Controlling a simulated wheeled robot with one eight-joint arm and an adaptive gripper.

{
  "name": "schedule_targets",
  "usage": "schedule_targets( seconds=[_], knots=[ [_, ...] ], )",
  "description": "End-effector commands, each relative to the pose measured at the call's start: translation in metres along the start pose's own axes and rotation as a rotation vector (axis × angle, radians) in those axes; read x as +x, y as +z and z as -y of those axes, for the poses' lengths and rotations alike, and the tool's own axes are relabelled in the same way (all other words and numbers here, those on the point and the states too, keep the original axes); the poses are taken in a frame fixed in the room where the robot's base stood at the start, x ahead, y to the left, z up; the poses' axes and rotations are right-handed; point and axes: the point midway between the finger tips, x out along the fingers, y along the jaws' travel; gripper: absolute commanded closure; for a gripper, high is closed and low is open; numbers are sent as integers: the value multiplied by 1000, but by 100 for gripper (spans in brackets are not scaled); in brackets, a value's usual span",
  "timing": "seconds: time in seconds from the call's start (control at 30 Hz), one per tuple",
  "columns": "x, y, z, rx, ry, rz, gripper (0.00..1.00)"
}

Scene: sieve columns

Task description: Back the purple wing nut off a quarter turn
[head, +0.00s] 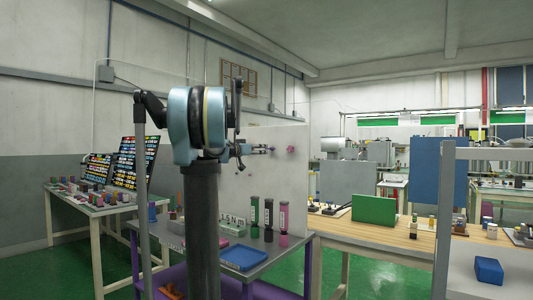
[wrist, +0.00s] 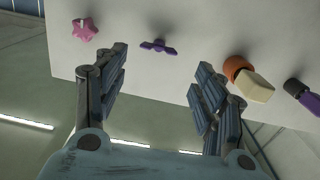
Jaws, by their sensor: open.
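The purple wing nut (wrist: 158,46) sits on a pale upright panel (wrist: 200,22). Its two wings lie nearly level across the wrist view, tilting slightly down to the right. My gripper (wrist: 160,66) is open and empty, with one finger to the lower left of the wing nut and one to the lower right. The fingers do not touch it. In the head view my gripper (head: 268,149) is small, in front of the panel (head: 290,185); I cannot make out the wing nut there.
On the panel, a pink star knob (wrist: 84,29) is left of the wing nut. An orange and cream fitting (wrist: 255,84) and a purple-ended handle (wrist: 301,92) are to the right. Below, a bench holds dark, green and pink cylinders (head: 284,218) and a blue tray (head: 243,258).

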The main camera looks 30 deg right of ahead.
Motion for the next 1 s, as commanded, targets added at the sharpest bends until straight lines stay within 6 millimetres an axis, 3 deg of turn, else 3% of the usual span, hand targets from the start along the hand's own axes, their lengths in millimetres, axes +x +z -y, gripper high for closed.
schedule_targets(
  seconds=[0.3, 0.5, 0.97, 1.0],
  knots=[
    [56, 0, 0, 0, 1, 0, 37],
    [81, 0, 0, 0, 1, 0, 37],
    [93, 0, -1, 0, 1, 0, 37],
    [93, 0, -1, 0, 1, 0, 41]
  ],
)
